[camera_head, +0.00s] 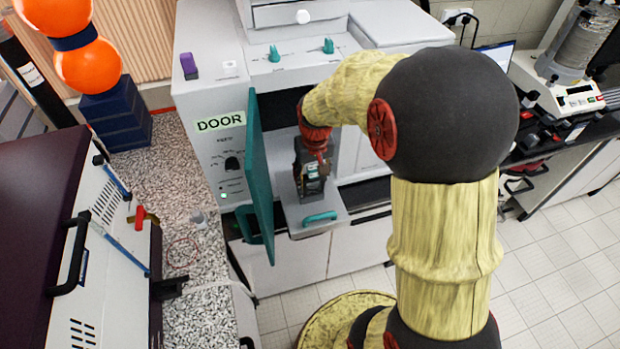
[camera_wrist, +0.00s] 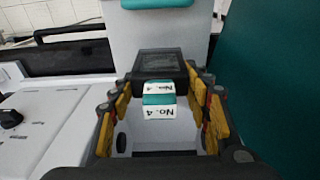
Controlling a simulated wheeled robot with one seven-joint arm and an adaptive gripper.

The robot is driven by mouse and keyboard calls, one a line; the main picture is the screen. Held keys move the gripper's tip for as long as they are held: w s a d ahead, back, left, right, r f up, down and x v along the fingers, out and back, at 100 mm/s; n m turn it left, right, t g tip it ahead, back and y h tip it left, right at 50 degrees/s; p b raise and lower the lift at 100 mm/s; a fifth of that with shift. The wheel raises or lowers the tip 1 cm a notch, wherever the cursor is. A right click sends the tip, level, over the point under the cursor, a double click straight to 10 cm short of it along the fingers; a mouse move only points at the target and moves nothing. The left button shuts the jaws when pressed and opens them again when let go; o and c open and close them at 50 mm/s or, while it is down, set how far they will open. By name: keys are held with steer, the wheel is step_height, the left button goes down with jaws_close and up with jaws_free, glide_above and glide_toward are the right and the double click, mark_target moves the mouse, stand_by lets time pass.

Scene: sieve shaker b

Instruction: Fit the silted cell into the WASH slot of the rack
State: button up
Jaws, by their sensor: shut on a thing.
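My gripper (camera_head: 311,172) is low in front of the white machine, beside the open teal door, and is mostly hidden by its own dark body. In the wrist view my gripper (camera_wrist: 158,92) has yellow-padded fingers on both sides of a white piece with a teal band marked "No. 4" (camera_wrist: 158,101), and is shut on it. A dark frame (camera_wrist: 160,62) lies just beyond this piece. I cannot tell whether the piece is silted. No WASH marking is readable, and I cannot make out the rack or its slot.
The teal door (camera_head: 260,175) stands open close to the left of my gripper. A pale shelf with a teal handle (camera_head: 320,217) is below it. A speckled counter (camera_head: 165,185) lies left, with a dark-topped box (camera_head: 75,260). Tiled floor (camera_head: 560,265) is free at right.

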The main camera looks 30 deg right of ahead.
steer(key=s+a+r, duration=0.3)
steer(key=s+r, duration=0.4)
steer(key=s, duration=0.4)
steer(key=shift+s+a+r, duration=0.15)
steer(key=shift+s+r, duration=0.05)
steer(key=shift+r, duration=0.1)
steer(key=shift+s, duration=0.1)
